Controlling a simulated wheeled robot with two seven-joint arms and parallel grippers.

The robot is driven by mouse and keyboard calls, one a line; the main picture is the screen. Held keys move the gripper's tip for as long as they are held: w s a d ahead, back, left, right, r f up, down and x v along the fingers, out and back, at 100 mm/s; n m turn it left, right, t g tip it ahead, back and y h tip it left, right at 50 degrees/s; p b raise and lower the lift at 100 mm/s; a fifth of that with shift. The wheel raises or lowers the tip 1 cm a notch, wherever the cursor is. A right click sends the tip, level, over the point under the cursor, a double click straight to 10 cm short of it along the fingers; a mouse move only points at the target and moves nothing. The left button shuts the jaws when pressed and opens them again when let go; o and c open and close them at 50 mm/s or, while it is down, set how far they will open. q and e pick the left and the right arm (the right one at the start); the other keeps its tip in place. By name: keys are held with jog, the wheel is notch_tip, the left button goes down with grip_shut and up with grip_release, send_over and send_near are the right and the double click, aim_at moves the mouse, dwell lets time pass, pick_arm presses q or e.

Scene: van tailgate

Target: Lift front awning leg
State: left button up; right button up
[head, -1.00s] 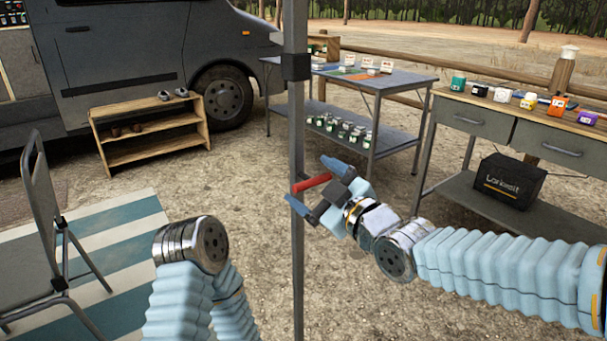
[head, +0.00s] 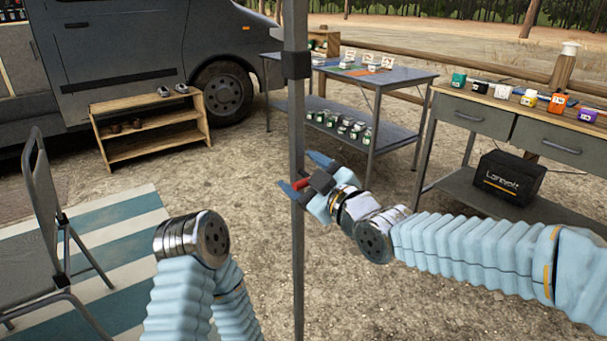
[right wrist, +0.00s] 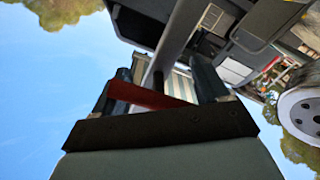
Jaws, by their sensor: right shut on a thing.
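The awning leg (head: 297,130) is a grey upright pole with a dark collar (head: 296,65), near the middle of the head view. A red handle (head: 301,184) shows at the leg, mostly covered by my right gripper (head: 303,175). My right gripper is shut on the red handle, its blue fingers beside the pole. In the right wrist view the red handle (right wrist: 145,97) lies between the fingers and the pole (right wrist: 172,45) runs up past them. My left arm shows at the lower left; its gripper is out of view.
A folding chair (head: 45,220) stands on a striped mat (head: 135,215) at left. A wooden shoe rack (head: 150,130) stands by the van (head: 120,50). A grey table (head: 400,77) and a drawer bench (head: 545,140) with a black bag (head: 507,178) stand behind my right arm.

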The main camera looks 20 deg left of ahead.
jog(key=shift+c, duration=0.7)
notch_tip(320, 180, up, 13)
jog(key=p, duration=0.4)
jog(key=o, duration=1.4)
jog(key=shift+f, duration=0.1)
